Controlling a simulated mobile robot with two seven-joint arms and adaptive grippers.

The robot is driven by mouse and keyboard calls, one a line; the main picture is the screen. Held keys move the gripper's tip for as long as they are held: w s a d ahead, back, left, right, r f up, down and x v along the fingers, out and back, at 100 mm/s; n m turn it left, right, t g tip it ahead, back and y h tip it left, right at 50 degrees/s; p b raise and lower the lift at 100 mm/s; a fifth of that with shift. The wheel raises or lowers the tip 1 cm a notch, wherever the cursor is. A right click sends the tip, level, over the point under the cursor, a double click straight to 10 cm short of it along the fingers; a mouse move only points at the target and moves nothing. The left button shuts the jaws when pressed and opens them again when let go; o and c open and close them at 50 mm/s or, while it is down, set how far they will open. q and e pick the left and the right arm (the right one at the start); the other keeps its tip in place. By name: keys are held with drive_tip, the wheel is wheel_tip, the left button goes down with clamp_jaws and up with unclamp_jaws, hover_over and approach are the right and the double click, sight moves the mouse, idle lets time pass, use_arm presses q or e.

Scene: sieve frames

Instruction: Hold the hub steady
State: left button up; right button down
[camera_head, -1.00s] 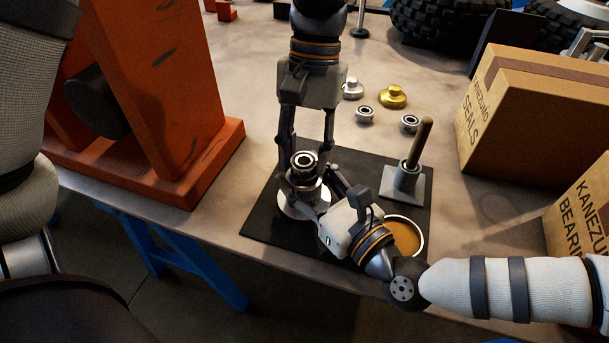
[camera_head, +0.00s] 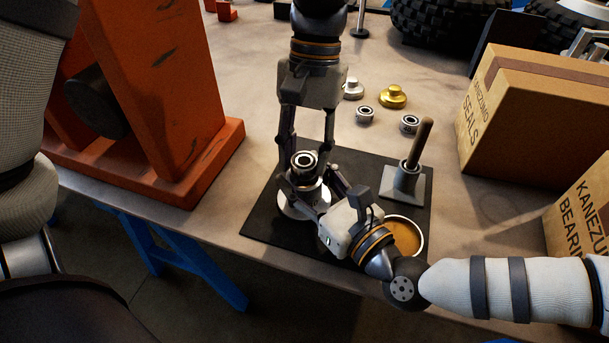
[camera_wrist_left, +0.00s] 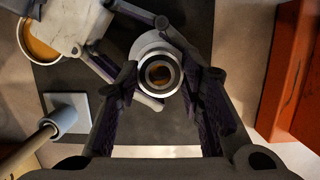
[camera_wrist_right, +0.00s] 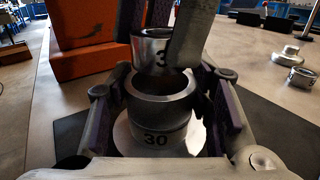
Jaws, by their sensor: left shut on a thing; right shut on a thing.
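The hub is a grey metal cylinder with a wide round flange, standing upright on the black mat (camera_head: 262,217); the flange (camera_head: 292,210) shows in the head view. In the right wrist view the hub (camera_wrist_right: 158,140) has "30" on its side and an open top. My right gripper (camera_head: 308,192) is shut around the hub from the near right side. My left gripper (camera_head: 306,158) points down from above, shut on a bearing (camera_head: 304,160). The bearing also shows in the right wrist view (camera_wrist_right: 150,50), above the hub's mouth, apart from it at the front, its number partly hidden.
On the mat, a wooden-handled tool (camera_head: 418,145) stands in a grey base and an amber-filled dish (camera_head: 404,236) sits partly behind my right wrist. Loose bearings (camera_head: 365,115) and a brass part (camera_head: 393,97) lie behind. An orange frame (camera_head: 165,100) stands left, cartons (camera_head: 535,110) right.

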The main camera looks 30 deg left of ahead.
use_arm(q)
drive_tip(key=shift+f, duration=0.85)
drive_tip(key=o, duration=1.3)
drive_tip(key=v, duration=1.2)
drive_tip(key=shift+s+r, duration=0.1)
use_arm(e)
drive_tip(key=c, duration=0.7)
unclamp_jaws()
drive_tip(key=v, duration=1.1)
drive_tip(key=shift+d, duration=0.3)
drive_tip(key=shift+s+d, duration=0.15)
drive_tip(key=shift+d, duration=0.05)
